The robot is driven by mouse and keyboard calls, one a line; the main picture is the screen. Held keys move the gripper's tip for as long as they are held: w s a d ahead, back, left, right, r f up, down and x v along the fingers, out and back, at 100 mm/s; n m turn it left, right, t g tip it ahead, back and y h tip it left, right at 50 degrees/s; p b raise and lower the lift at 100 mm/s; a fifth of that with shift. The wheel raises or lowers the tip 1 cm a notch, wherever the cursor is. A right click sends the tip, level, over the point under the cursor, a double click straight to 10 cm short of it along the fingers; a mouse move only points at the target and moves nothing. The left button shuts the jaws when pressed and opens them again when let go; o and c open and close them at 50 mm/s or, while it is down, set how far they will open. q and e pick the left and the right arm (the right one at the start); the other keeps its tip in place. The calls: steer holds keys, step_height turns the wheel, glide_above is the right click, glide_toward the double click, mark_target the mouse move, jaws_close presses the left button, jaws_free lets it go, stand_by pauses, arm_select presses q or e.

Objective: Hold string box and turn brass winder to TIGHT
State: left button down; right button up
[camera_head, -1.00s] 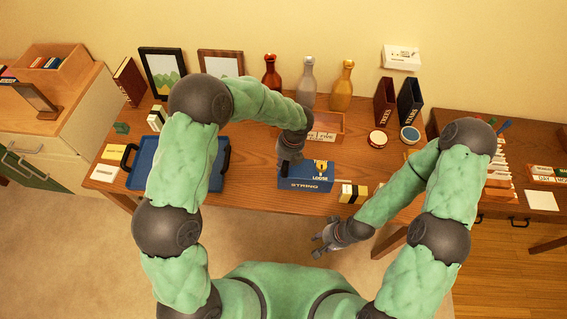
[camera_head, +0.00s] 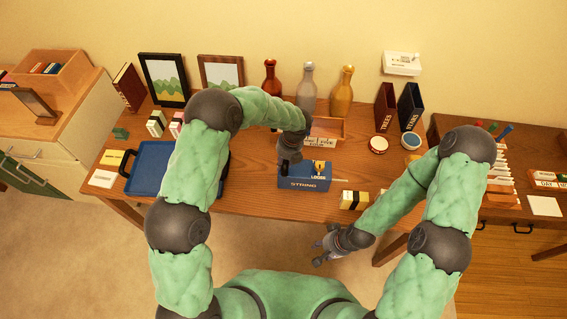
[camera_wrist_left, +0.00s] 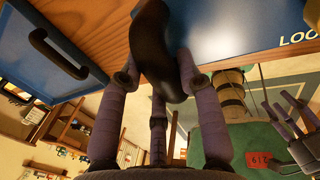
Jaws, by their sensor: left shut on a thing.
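The blue string box (camera_head: 303,184), marked STRING on its front, sits near the table's front edge. The small brass winder (camera_head: 319,167) stands on its top by the LOOSE label; its exact pointing is too small to tell. My left gripper (camera_head: 286,166) is at the box's left end. In the left wrist view, its fingers (camera_wrist_left: 165,82) are shut around a dark curved handle (camera_wrist_left: 153,35) beside the blue box side (camera_wrist_left: 235,28). My right gripper (camera_head: 321,252) is open and empty, in front of the table and below the box.
A blue tray (camera_head: 148,178) with black handles lies to the left. A yellow-and-black block (camera_head: 353,200) is right of the box. A wooden box (camera_head: 328,129) and several bottles stand behind.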

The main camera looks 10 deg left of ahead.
arm_select(q)
steer(key=shift+f, duration=0.3)
stand_by(0.5)
steer(key=c, duration=1.1)
jaws_free()
steer(key=c, duration=0.8)
